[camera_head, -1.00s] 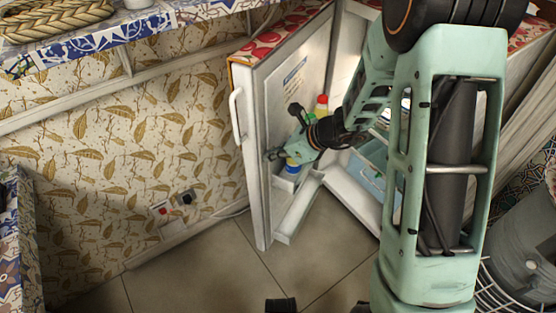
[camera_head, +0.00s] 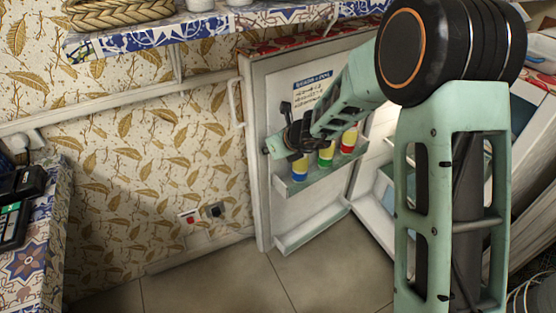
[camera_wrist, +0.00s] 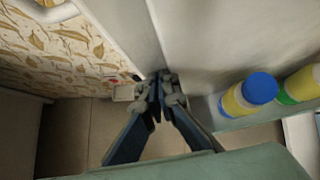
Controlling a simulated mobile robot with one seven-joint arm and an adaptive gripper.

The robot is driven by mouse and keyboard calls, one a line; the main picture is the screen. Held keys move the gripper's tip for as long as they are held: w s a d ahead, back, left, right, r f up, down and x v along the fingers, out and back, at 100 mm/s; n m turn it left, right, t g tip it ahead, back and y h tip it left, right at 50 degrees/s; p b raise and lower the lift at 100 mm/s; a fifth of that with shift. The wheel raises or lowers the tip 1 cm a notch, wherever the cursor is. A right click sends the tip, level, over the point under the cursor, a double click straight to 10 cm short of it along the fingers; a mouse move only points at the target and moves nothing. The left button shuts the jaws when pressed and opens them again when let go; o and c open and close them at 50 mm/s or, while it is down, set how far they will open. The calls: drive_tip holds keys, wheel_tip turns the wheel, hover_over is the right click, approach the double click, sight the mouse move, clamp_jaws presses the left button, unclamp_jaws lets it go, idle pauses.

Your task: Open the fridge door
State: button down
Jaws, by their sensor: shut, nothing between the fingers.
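The white fridge door (camera_head: 262,205) stands wide open, its inner side facing me. Its white handle (camera_head: 236,103) is on the outer side by the wall, and it also shows in the wrist view (camera_wrist: 45,12). My gripper (camera_head: 270,149) is at the inner side of the door, near its free edge and left of the upper shelf's bottles. In the wrist view my gripper (camera_wrist: 158,82) is shut and empty, its tips close to the door's edge. I cannot tell whether they touch it. My arm hides part of the fridge body (camera_head: 374,212).
Several bottles, one with a blue cap (camera_wrist: 260,87), stand in the upper door shelf (camera_head: 316,178). A lower shelf (camera_head: 312,228) is empty. A leaf-patterned wall (camera_head: 125,150) with sockets is left of the door. A tiled counter (camera_head: 48,245) stands at left; the floor (camera_head: 230,285) is clear.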

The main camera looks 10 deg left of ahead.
drive_tip(key=shift+w+a, duration=0.7)
drive_tip(key=shift+a, duration=0.15)
drive_tip(key=shift+d, duration=0.15)
